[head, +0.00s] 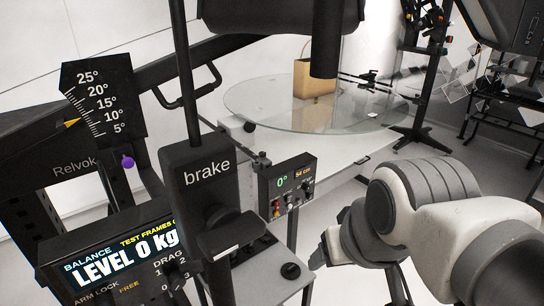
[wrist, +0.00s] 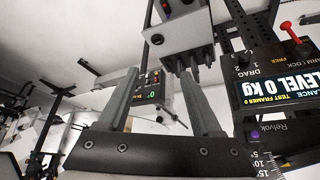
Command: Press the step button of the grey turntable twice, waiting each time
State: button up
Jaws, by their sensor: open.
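The turntable (head: 245,103) is a round clear glass disc on a pale grey base, with a tan bag-like object (head: 303,84) standing on it. A dark control box (head: 264,187) in front of it shows a green "0°", a yellow readout, small coloured buttons and knobs. The button labels are too small to read. In the wrist view the control box (wrist: 154,98) appears upside down between the fingers, beyond them. My gripper (wrist: 158,76) is open and empty, apart from the box. In the head view my arm reaches in from the right; the fingertips are not clearly visible.
A black balance rig stands close on the left, with a "brake" block (head: 208,165) and a "LEVEL 0 kg" display (head: 125,255). A black vertical post hangs before the disc. A dark stand (head: 422,110) is behind right.

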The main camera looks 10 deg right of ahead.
dwell(0.3)
grip_shut()
dwell(1.6)
